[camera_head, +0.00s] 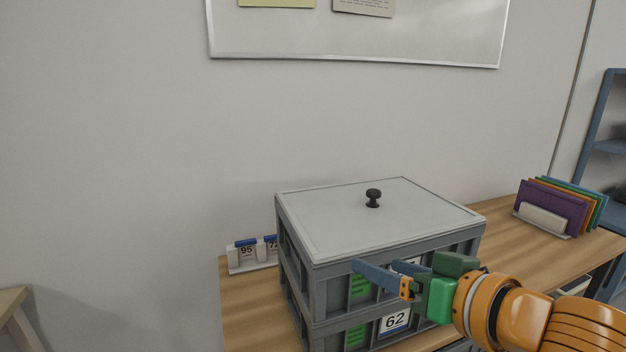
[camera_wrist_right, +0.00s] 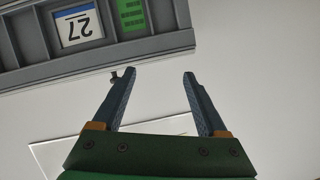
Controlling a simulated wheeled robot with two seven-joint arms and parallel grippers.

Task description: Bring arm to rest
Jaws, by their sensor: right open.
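My right gripper (camera_head: 378,265) is in front of the upper grey crate (camera_head: 297,243), its arm coming in from the lower right. Its two blue-grey fingers are apart with nothing between them. In the right wrist view the open fingers (camera_wrist_right: 160,73) also hold nothing, and a crate with an upside-down number label (camera_wrist_right: 79,27) and a green card (camera_wrist_right: 130,15) is beyond them. The gripper hides part of the upper crate's front and label. My left gripper is not in view.
The upper crate has a pale lid (camera_head: 340,222) with a black knob (camera_head: 373,198). It is stacked on a lower crate labelled 62 (camera_head: 395,321) on a wooden table (camera_head: 246,306). A number-tag holder (camera_head: 252,262) stands left, a file rack (camera_head: 543,219) right. A whiteboard (camera_head: 300,35) hangs behind.

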